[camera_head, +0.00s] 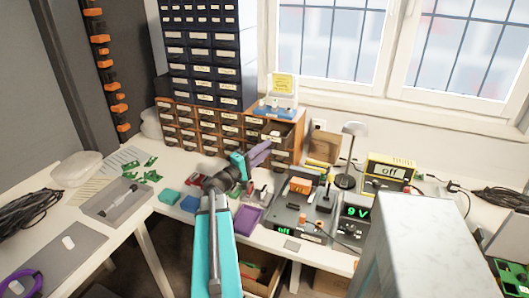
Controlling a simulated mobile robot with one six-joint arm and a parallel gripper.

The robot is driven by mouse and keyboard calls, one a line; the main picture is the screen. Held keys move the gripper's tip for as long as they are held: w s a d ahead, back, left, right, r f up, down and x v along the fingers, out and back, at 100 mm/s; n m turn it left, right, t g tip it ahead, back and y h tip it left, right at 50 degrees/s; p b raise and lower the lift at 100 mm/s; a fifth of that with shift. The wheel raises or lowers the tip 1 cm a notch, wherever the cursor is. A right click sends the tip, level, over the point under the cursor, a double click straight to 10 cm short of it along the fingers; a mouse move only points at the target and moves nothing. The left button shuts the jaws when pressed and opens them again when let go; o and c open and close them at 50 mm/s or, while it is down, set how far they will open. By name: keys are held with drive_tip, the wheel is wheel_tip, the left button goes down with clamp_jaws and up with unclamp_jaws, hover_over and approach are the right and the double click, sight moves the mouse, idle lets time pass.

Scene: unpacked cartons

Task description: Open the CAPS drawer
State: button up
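A brown drawer cabinet (185,126) with several small labelled drawers stands on the bench at the back. The labels are too small to read, so I cannot tell which drawer is CAPS. One drawer (272,136) at the right part of the cabinet appears pulled out, with something pale in it. My gripper (262,150), purple at its end, is in front of the cabinet's right part, just below this drawer. I cannot tell whether it touches the drawer front. Its fingers are too small and overlapped to show a gap.
Dark drawer units (203,55) are stacked on the brown cabinet. A yellow note (283,84) stands on its right part. A lamp (349,155), a yellow meter (388,171) and a purple tray (247,219) are on the bench. A grey block (425,240) fills the lower right.

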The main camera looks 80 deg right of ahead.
drive_tip(key=b+v, duration=0.3)
drive_tip(key=v, duration=1)
drive_tip(key=shift+w+a, duration=0.25)
drive_tip(key=shift+a, duration=0.05)
drive_tip(key=shift+f, duration=0.15)
